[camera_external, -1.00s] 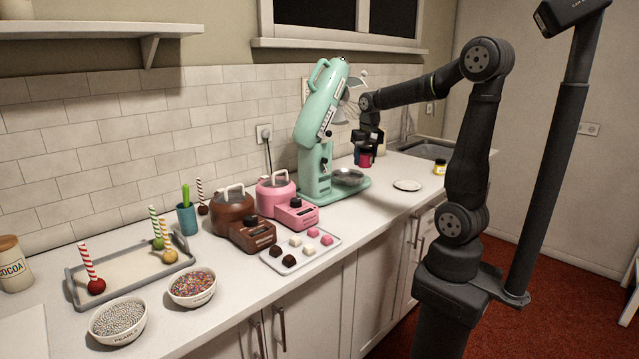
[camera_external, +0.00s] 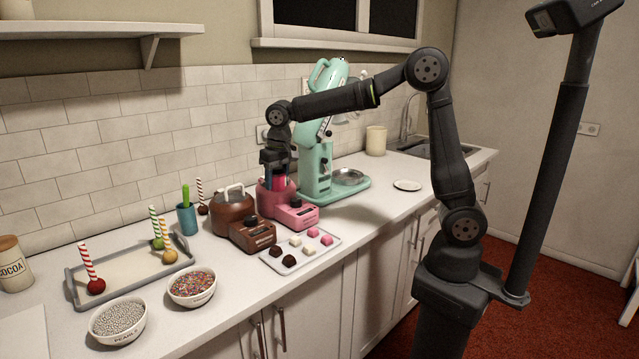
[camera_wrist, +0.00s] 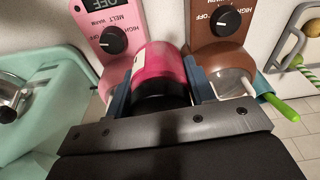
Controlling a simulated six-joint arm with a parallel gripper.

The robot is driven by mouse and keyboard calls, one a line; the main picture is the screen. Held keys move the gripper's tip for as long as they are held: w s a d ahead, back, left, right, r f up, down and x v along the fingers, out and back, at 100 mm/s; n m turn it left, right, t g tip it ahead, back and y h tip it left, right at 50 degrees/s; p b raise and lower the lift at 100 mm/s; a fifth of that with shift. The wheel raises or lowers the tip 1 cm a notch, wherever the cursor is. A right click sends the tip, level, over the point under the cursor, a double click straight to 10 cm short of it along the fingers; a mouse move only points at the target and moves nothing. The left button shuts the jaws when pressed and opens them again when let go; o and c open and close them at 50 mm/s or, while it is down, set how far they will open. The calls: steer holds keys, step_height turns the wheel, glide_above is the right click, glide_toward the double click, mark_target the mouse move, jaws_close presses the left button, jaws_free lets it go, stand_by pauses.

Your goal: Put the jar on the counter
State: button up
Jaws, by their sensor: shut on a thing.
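A pink-red jar (camera_external: 281,183) with a dark end is held in my gripper (camera_external: 279,178). In the wrist view the jar (camera_wrist: 158,68) sits between the two blue fingers, and my gripper (camera_wrist: 160,88) is shut on its sides. In the external view the jar overlaps the top of the pink melting pot (camera_external: 295,214). Whether they touch cannot be told. The white counter (camera_external: 365,235) runs below.
A brown melting pot (camera_external: 236,210) stands just left of the pink one. The mint mixer (camera_external: 316,185) stands to the right. A candy tray (camera_external: 274,262) lies in front. Bare counter shows around the white plate (camera_external: 407,185) at right.

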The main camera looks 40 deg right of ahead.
steer(key=shift+m, duration=0.5)
steer(key=a+f, duration=0.1)
steer(key=a, duration=0.3)
steer(key=a+f, duration=0.1)
steer(key=a, duration=0.3)
steer(key=a+f, duration=0.1)
steer(key=a, duration=0.3)
steer(key=shift+a+f, duration=0.1)
steer(key=shift+a, duration=0.2)
glide_above(219, 264)
steer(key=f, duration=0.6)
steer(key=shift+s+d+f, duration=0.1)
steer(key=shift+s+f, duration=0.1)
steer(key=shift+f, duration=0.35)
steer(key=shift+a+f, duration=0.2)
steer(key=shift+f, duration=1.75)
steer(key=shift+f, duration=0.1)
steer(key=o, duration=1)
steer(key=shift+f, duration=0.1)
steer(key=shift+o, duration=0.2)
